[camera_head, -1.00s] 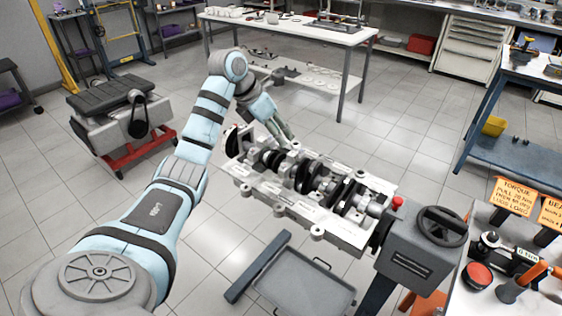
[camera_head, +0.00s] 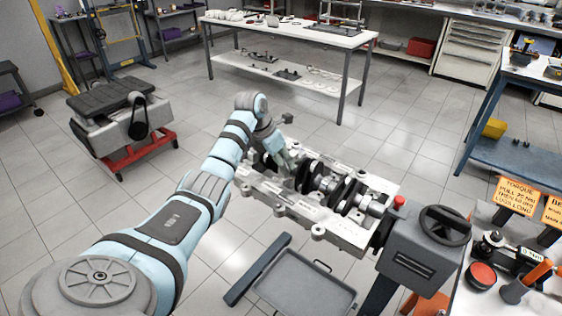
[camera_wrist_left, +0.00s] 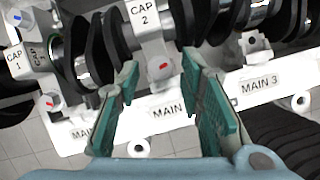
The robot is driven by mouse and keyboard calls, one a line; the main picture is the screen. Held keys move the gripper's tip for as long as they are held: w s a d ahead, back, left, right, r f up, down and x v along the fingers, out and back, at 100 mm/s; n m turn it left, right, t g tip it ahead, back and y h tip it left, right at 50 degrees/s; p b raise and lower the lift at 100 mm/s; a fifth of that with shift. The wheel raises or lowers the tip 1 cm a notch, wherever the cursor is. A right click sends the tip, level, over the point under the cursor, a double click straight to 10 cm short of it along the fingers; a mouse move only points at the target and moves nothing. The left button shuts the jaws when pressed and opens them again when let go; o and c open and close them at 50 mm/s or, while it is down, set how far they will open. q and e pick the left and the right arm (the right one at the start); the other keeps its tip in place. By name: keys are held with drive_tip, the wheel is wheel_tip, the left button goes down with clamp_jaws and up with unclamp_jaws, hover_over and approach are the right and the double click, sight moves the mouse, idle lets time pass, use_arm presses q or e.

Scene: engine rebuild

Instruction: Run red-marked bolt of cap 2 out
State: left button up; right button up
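The engine block (camera_head: 287,203) lies on its stand with the crankshaft (camera_head: 330,184) showing along it. In the left wrist view, cap 2 (camera_wrist_left: 144,20) is a pale block with a "CAP 2" label. Its red-marked bolt (camera_wrist_left: 163,67) sits at the near end, above the "MAIN" strip. My left gripper (camera_wrist_left: 159,70) is open, with its teal fingers apart on either side of that bolt in the picture. I cannot tell if they touch it. In the head view my left gripper (camera_head: 286,160) is low over the block's left part. My right gripper is out of view.
Cap 1 (camera_wrist_left: 15,62) and another red-marked bolt (camera_wrist_left: 47,102) are at the left of the wrist view. Dark crank webs (camera_wrist_left: 191,20) stand close beside cap 2. A grey tray (camera_head: 306,285) is below the block, and the stand's handwheel (camera_head: 445,226) is at right.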

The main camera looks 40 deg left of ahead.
use_arm(q)
clamp_jaws()
drive_tip(key=n+p, duration=0.2)
drive_tip(key=p, duration=0.1)
drive_tip(key=shift+s+d+r+y, duration=0.1)
drive_tip(key=shift+d+r+y, duration=0.05)
drive_tip(key=shift+r+y, duration=0.25)
drive_tip(key=shift+f+n+p, duration=0.1)
drive_tip(key=shift+n+p, duration=0.3)
drive_tip(key=shift+p, duration=0.1)
drive_tip(key=shift+f, duration=0.2)
unclamp_jaws()
drive_tip(key=shift+f, duration=0.1)
drive_tip(key=v, duration=1.2)
drive_tip(key=shift+d, duration=0.2)
